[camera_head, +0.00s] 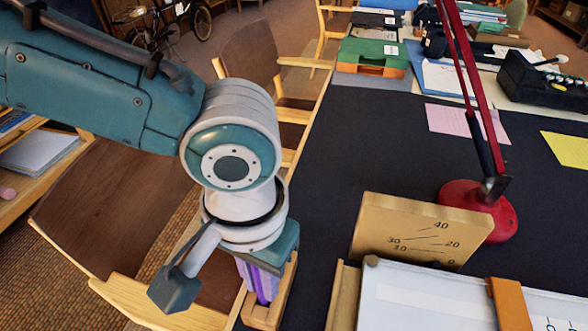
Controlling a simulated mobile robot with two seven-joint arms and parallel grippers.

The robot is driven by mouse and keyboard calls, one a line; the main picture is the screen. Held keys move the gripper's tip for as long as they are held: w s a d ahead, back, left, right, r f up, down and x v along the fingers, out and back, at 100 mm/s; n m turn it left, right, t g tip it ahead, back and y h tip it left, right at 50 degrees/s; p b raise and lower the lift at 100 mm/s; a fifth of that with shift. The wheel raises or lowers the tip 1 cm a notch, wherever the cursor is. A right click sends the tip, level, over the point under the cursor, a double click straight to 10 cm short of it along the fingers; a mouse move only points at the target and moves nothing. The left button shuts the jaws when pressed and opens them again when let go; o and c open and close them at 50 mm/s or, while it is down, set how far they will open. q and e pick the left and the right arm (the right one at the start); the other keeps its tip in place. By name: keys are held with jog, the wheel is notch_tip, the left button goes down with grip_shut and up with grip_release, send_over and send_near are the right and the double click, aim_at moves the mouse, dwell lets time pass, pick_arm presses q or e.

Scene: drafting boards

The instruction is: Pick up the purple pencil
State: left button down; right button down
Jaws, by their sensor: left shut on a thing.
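My left gripper (264,284) points down at the left edge of the dark table, below my teal and grey wrist. It is shut on a purple thing, which I take to be the purple pencil (264,288). Only a short purple stretch shows under the wrist; its ends and the fingertips are mostly hidden. A narrow light-wood piece (270,314) surrounds or stands right beside it; I cannot tell whether they touch. My right gripper is not in view.
A wooden block with a scale (420,228) and a white drafting board (425,300) stand to the right. A red lamp base (480,208) is behind them. Wooden chairs (115,215) line the left side. The dark tabletop (350,150) is clear in the middle.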

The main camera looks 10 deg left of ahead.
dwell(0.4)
pick_arm(q)
jog(key=shift+r, duration=0.5)
notch_tip(320, 180, up, 19)
jog(key=p, duration=0.4)
jog(key=c, duration=1.3)
grip_release()
jog(key=shift+c, duration=0.2)
grip_shut()
